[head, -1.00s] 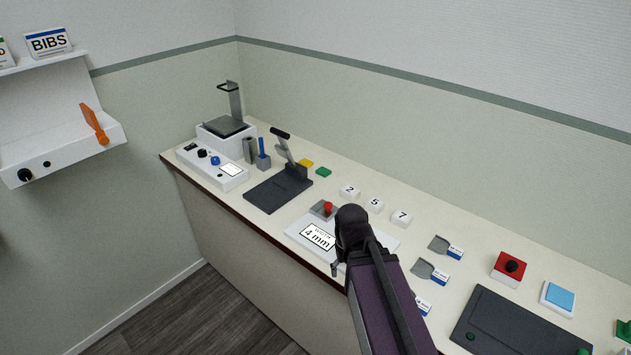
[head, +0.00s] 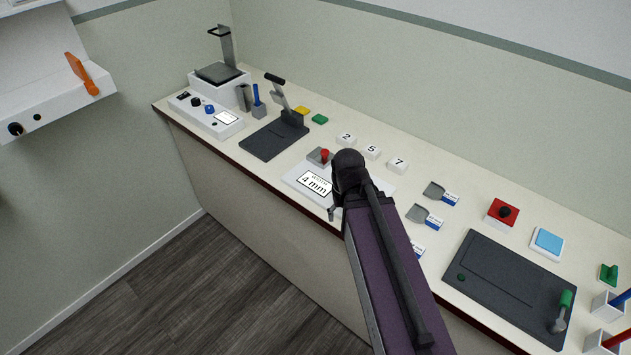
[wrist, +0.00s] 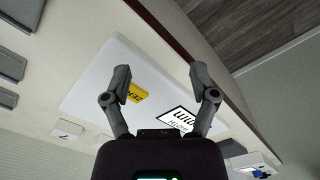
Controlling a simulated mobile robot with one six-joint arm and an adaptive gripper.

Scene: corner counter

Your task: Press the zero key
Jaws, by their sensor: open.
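The yellow zero key (wrist: 138,93), its lettering partly readable as "ZER", sits on a white panel (wrist: 98,84) in the wrist view. It lies between my gripper's fingers, nearer the left one, which partly covers it. My gripper (wrist: 160,80) is open, with nothing between the pads. In the head view my gripper (head: 333,212) is over the front of the same white panel (head: 294,178), and my arm hides the key. I cannot tell the fingertips' height above the panel.
A red-knobbed control (head: 321,156) stands behind the panel. White blocks numbered 2 (head: 346,139), 5 (head: 371,152) and 7 (head: 398,165) lie farther back. A dark press (head: 274,139) stands to the left. Small grey scoops (head: 419,215) lie to the right. The counter's front edge is close.

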